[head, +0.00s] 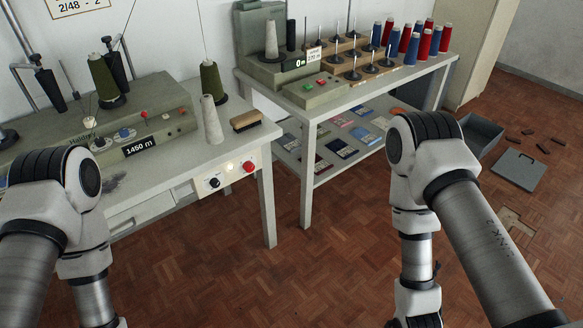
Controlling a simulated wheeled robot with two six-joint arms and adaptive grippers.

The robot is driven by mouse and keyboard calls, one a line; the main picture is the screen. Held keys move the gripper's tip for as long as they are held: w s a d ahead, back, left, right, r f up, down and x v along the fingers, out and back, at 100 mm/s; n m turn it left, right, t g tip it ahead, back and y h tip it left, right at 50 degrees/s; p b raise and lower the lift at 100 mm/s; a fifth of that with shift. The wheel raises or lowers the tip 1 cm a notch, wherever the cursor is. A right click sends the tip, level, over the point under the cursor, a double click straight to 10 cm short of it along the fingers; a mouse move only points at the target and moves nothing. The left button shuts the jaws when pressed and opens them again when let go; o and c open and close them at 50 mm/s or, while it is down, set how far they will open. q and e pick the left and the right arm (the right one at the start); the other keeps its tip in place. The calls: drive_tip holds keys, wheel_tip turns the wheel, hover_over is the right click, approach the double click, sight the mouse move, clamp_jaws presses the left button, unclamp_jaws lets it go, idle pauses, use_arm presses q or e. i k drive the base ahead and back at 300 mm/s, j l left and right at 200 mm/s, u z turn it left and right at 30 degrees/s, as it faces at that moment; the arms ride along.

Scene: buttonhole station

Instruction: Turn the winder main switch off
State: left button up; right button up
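A winding machine (150,128) with a lit "1450 m" display (141,146) stands on the left table. On that table's front edge is a pale control panel (200,190). It carries a black rotary knob (214,183), a small glowing lamp (230,167) and a red button (249,167). I cannot tell for sure which control is the main switch, nor read the knob's position. Both of my arms hang down in front, one on each side, clear of the panel. Neither gripper shows; both are below the picture.
Thread cones and a brush (246,121) sit on the left table (185,170). A second table (312,117) holds another machine and coloured spools, with a shelf below. An open grey box (481,135), its lid (518,170) and dark pieces lie on the right floor. Floor before the panel is clear.

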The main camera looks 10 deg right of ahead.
sight(249, 166)
drive_tip(key=i+l+u, duration=0.35)
drive_tip(key=l, duration=0.75)
drive_tip(key=l+u, duration=0.35)
drive_tip(key=l, duration=0.75)
drive_tip(key=l+u, duration=0.35)
drive_tip(key=l, duration=0.85)
